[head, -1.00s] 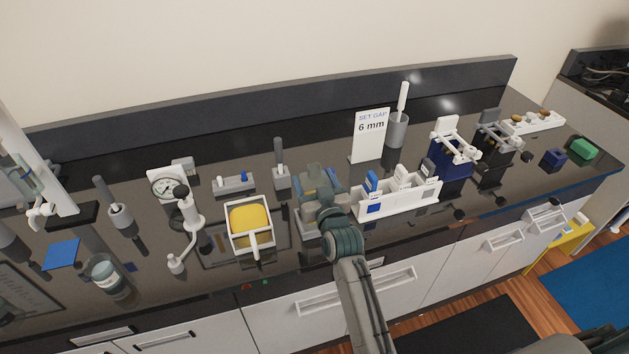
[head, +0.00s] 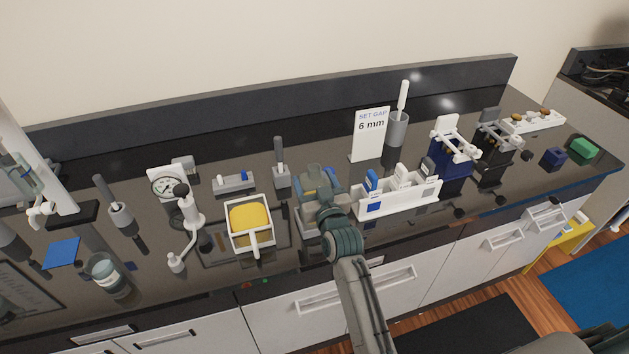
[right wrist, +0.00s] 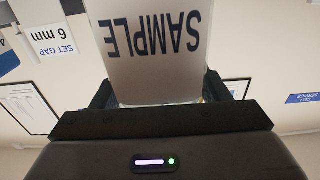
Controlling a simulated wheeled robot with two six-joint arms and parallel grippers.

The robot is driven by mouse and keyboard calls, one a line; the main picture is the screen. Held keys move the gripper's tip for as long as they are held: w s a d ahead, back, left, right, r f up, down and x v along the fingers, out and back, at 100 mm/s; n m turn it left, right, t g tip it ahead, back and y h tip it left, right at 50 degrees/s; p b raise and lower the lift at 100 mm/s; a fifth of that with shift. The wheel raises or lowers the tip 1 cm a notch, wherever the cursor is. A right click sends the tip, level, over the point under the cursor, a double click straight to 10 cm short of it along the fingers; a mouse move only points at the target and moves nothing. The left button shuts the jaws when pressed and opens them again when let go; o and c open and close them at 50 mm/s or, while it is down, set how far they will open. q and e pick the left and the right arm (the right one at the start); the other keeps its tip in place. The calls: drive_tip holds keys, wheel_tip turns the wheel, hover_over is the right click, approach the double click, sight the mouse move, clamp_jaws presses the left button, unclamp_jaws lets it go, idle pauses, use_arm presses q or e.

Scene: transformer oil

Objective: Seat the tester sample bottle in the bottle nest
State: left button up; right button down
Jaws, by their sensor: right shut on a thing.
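The sample bottle (right wrist: 155,45) fills the top middle of the right wrist view. It is pale and translucent, with dark SAMPLE lettering that reads upside down there. My right gripper (head: 318,183) is shut on it, with a black finger on each side in the wrist view. In the head view the gripper and wrist hide most of the bottle. They are over a grey block-like base (head: 307,224) on the counter, with blue parts showing beside the gripper. I cannot tell whether this base is the nest, or whether the bottle touches it. My left gripper is not in view.
A white-rimmed tray with yellow contents (head: 250,218) stands close to the left. A white rack (head: 400,203) stands close to the right. Behind are a SET GAP 6 mm sign (head: 369,137) and a grey brush holder (head: 281,177). A glass jar (head: 101,268) stands left.

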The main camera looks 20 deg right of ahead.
drive_tip(key=shift+f+b, duration=0.9)
drive_tip(key=shift+f, duration=0.5)
drive_tip(key=shift+c, duration=0.7)
unclamp_jaws()
drive_tip(key=shift+r, duration=0.1)
drive_tip(key=shift+s+f, duration=0.1)
drive_tip(key=shift+f, duration=0.1)
drive_tip(key=s+b, duration=0.4)
drive_tip(key=s, duration=0.6)
drive_tip(key=shift+s, duration=0.4)
drive_tip(key=shift+d, duration=0.1)
